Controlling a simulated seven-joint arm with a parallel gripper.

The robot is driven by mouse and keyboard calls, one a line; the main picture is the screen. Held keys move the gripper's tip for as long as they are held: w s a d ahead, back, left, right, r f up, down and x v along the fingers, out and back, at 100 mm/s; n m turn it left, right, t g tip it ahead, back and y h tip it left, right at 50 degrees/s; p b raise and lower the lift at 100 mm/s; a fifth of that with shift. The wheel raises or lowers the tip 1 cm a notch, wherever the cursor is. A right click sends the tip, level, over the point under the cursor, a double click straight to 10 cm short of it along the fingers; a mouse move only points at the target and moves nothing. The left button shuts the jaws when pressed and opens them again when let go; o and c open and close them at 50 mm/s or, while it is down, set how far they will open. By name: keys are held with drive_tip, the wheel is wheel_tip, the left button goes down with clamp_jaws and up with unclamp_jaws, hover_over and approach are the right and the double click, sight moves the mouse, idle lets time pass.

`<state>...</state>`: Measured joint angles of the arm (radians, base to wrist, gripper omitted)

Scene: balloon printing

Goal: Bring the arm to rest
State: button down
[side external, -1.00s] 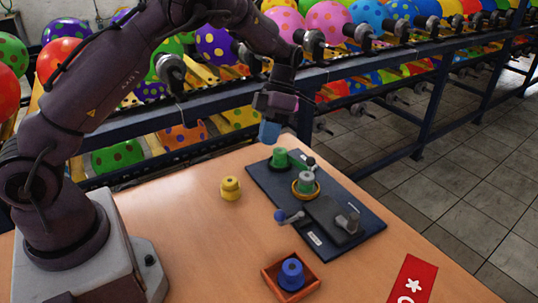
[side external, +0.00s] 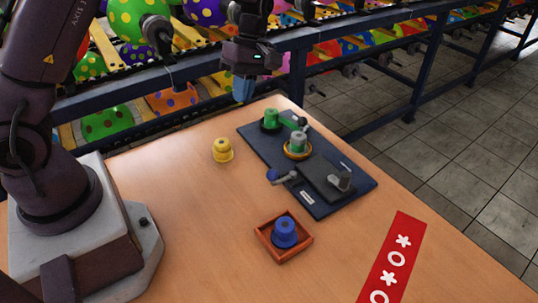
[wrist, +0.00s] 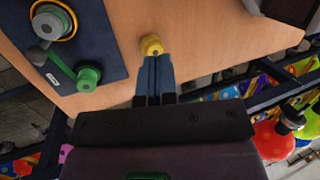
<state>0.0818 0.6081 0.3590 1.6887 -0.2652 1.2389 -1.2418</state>
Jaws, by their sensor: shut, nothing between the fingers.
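My gripper (side external: 243,90) is raised above the far edge of the table, near the dark fixture board. Its blue fingers are shut with nothing held; they also show in the wrist view (wrist: 155,72). The yellow stepped piece (side external: 222,150) stands upright on the wood left of the board. In the wrist view it (wrist: 151,45) appears just beyond the fingertips, with no contact clear. A green piece (side external: 271,118) and a grey-topped piece (side external: 297,143) stand on the board (side external: 319,208). A blue piece (side external: 285,230) sits in a small brown tray (side external: 269,248).
Dark rails (side external: 220,98) with several colourful balloons run behind the table (side external: 190,220). A red patterned strip (side external: 393,262) lies at the front right. Tiled floor (side external: 480,190) shows at the right.

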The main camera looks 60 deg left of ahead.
drive_tip(key=s+d+r+m+t, duration=0.3)
drive_tip(key=s+r+m+t, duration=0.1)
drive_tip(key=s+r+m, duration=0.4)
drive_tip(key=s+d+r+m+t+y, duration=0.1)
drive_tip(key=s+d+r+m+t, duration=0.1)
drive_tip(key=s+r+m+t, duration=0.3)
drive_tip(key=s+r+m, duration=0.2)
drive_tip(key=s+m, duration=0.2)
drive_tip(key=m, duration=0.1)
drive_tip(key=shift+s+d+r+m+y, duration=0.3)
drive_tip(key=shift+s+d+r, duration=0.05)
drive_tip(key=shift+s+d, duration=0.05)
